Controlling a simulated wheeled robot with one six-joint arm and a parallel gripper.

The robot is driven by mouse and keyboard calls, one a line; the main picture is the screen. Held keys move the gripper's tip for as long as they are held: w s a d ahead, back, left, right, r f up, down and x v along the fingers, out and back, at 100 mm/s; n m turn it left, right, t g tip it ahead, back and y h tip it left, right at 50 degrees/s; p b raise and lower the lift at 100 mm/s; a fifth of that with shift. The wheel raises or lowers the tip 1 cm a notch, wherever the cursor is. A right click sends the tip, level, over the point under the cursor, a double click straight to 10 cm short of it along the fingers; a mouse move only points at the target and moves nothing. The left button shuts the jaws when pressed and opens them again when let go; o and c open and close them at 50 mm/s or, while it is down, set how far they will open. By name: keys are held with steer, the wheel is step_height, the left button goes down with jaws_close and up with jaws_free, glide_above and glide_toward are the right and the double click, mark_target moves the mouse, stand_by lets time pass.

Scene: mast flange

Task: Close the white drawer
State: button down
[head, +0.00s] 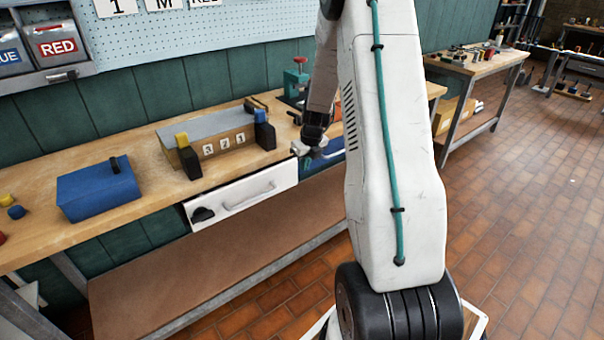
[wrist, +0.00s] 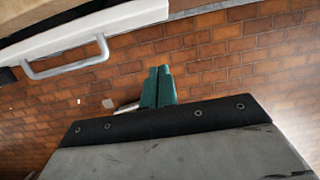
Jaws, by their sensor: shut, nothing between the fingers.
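The white drawer (head: 240,199) is under the front edge of the wooden workbench (head: 150,207), with a pale bar handle and a black fitting at its left end. I cannot tell exactly how far its front stands out. In the wrist view its white front (wrist: 105,20) and handle (wrist: 70,68) cross the upper left, with a dark band between front and wood. My gripper (head: 303,149) is near the drawer's right end in the head view, partly hidden by my arm. Its teal fingers (wrist: 157,88) are together and empty, pointing over the brick floor, apart from the handle.
A blue drawer (head: 325,156) is just right of the white one, partly behind my arm. On the bench are a blue box (head: 97,192), a numbered wooden box (head: 228,143) with yellow and blue clamps, and a green vise (head: 297,80). Brick floor at right is mostly clear.

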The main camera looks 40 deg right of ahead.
steer(key=s+n, duration=0.2)
steer(key=s, duration=0.3)
steer(key=n+t, duration=0.7)
steer(key=n, duration=0.9)
glide_toward(277, 184)
step_height(277, 184, down, 4)
steer(key=shift+h, duration=0.4)
steer(key=shift+w, duration=2.25)
